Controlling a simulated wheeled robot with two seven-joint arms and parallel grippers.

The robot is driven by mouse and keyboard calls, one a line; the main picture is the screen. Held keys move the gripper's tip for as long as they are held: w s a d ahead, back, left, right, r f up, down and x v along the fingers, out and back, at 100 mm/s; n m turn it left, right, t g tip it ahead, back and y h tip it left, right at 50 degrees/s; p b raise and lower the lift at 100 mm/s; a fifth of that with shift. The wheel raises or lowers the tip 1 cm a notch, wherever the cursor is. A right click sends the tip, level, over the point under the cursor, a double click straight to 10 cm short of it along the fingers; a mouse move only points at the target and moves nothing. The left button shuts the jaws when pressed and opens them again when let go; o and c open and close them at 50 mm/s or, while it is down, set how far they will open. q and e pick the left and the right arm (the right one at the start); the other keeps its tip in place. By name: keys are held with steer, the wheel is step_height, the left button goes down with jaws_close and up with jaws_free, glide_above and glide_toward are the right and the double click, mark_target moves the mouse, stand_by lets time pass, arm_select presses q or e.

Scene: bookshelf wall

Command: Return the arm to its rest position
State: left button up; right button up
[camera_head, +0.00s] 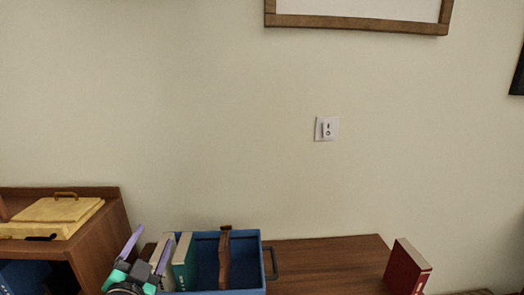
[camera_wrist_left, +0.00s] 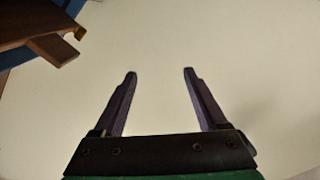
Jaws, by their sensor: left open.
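My left gripper (camera_head: 146,258) shows at the lower left of the head view, in front of the blue box's left end. It is open, with its two purple fingers apart. In the left wrist view the open fingers (camera_wrist_left: 160,95) have nothing between them, only pale wall behind. My right gripper is in neither view.
A blue box (camera_head: 262,262) holds upright books (camera_head: 184,262) and a brown divider (camera_head: 224,260) on a wooden top (camera_head: 335,262). A red book (camera_head: 407,268) stands at its right end. A wooden shelf (camera_head: 115,225) with a yellow lidded box (camera_head: 60,212) is at left.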

arm_select(q)
steer(key=s+a+f+n+g, duration=0.1)
steer(key=s+f+n+g, duration=0.15)
steer(key=f, duration=0.45)
steer(key=s+a+f+n+g, duration=0.1)
steer(key=s+a+f+g, duration=0.1)
steer(key=s+f+g, duration=0.3)
steer(key=s+d+f+g+h, duration=0.1)
steer(key=s+d+f+g, duration=0.1)
steer(key=s+f+g, duration=0.35)
steer(key=s+d+f+g+h, duration=0.1)
steer(key=s+d+f+g, duration=0.15)
steer(key=s+f, duration=0.55)
steer(key=s+f+x, duration=0.1)
steer(key=s+x, duration=0.1)
steer(key=x, duration=0.9)
steer(key=s+a+x, duration=0.1)
steer(key=s+x, duration=0.2)
steer(key=x, duration=0.7)
steer(key=s+a+f+g, duration=0.1)
steer(key=s+a+f, duration=0.2)
steer(key=s+f, duration=1.3)
steer(key=shift+s+f, duration=0.35)
steer(key=shift+n+g, duration=0.25)
